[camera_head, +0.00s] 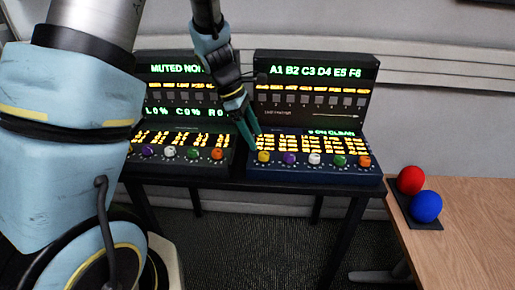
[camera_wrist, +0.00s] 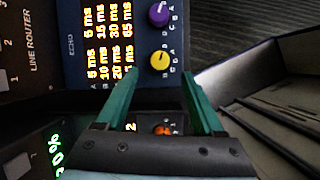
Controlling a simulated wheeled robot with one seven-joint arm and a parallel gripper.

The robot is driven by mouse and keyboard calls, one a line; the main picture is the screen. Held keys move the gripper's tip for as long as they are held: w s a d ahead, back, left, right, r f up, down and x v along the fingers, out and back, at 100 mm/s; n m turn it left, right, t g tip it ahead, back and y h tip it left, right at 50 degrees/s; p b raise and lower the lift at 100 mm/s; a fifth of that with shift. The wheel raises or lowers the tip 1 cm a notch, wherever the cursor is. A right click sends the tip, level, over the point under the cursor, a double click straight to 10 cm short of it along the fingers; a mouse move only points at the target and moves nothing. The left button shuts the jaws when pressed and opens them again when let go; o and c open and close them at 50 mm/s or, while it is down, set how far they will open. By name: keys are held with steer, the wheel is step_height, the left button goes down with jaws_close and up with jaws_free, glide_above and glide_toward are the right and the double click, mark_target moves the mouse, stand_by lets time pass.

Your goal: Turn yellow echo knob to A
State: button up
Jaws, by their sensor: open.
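The yellow echo knob (camera_head: 263,157) is the leftmost knob on the front of the right console (camera_head: 320,172). In the wrist view the yellow knob (camera_wrist: 160,62) sits just beyond my fingertips, roughly centred between them, beside small printed letters. A dark mark shows on its face, but I cannot tell which letter it points to. My gripper (camera_head: 251,130) is above the left end of the right console. In the wrist view its two green fingers (camera_wrist: 160,84) are spread apart with nothing held, and they look apart from the knob.
A purple knob (camera_wrist: 158,14) is beside the yellow one. White (camera_head: 314,159), green (camera_head: 339,161) and orange (camera_head: 364,161) knobs continue rightward. The left console (camera_head: 180,165) stands close by; its orange knob (camera_wrist: 162,129) shows between my fingers. Red (camera_head: 411,180) and blue (camera_head: 426,206) balls sit far right.

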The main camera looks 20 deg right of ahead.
mark_target(264, 153)
steer(key=x, duration=0.6)
steer(key=shift+s+d, duration=0.1)
steer(key=shift+c, duration=0.2)
jaws_close()
